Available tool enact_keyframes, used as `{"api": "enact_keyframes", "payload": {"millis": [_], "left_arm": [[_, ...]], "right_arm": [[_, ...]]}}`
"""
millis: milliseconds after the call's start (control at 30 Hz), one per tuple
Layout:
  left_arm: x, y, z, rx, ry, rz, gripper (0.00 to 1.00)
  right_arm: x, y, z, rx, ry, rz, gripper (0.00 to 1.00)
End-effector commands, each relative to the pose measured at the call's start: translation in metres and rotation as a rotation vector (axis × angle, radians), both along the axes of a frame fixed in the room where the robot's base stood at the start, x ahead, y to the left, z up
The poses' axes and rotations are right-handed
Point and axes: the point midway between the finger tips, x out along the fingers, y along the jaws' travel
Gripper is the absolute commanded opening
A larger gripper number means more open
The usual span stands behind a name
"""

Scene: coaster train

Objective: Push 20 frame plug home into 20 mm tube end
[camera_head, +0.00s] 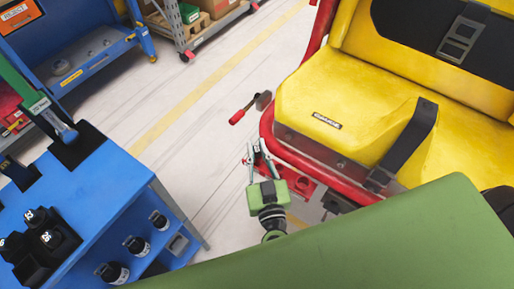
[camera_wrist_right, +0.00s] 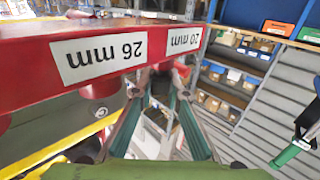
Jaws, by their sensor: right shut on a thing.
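The red frame bar (camera_wrist_right: 25,72) runs across the upper left of the right wrist view, with upside-down labels "26 mm" (camera_wrist_right: 97,55) and "20 mm" (camera_wrist_right: 184,39). The 20 mm tube end is mostly hidden behind my gripper. My right gripper (camera_wrist_right: 160,82) is just below and beside the "20 mm" label. Its jaws are closed on a small dark thing, apparently the 20 frame plug, which is largely hidden between the fingertips. I cannot tell how far it sits in the tube. In the head view my right gripper (camera_head: 259,148) is at the seat's red frame (camera_head: 309,149). My left gripper is not in view.
A yellow seat (camera_head: 316,85) with black straps is at the right. A red-handled lever (camera_head: 237,117) stands out beside it. A blue cart (camera_head: 100,196) with black parts (camera_head: 45,237) is at the left. Floor between them is clear.

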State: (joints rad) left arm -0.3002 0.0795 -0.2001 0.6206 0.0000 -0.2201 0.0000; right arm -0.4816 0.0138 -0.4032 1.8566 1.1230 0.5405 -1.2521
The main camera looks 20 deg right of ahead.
Motion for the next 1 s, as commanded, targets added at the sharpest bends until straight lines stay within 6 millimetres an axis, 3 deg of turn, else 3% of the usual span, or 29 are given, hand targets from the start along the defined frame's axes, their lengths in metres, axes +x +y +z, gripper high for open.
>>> {"api": "enact_keyframes", "payload": {"millis": [367,400,467,733,900,1000], "left_arm": [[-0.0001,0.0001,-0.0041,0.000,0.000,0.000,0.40],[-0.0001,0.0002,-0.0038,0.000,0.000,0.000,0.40],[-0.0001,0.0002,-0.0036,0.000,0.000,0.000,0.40],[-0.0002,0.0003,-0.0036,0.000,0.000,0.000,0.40],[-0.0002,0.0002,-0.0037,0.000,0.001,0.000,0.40],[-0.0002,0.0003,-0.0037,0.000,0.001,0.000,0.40]], "right_arm": [[0.0003,-0.0001,-0.0077,-0.001,-0.001,0.000,0.00],[0.0002,-0.0001,-0.0074,-0.001,-0.001,0.000,0.19],[0.0003,-0.0002,-0.0072,-0.001,-0.001,0.000,0.33],[-0.0001,-0.0011,-0.0078,-0.001,0.000,-0.002,0.34],[-0.0002,-0.0018,-0.0083,-0.002,0.001,-0.004,0.56],[-0.0003,-0.0021,-0.0085,-0.002,0.001,-0.004,0.62]]}}
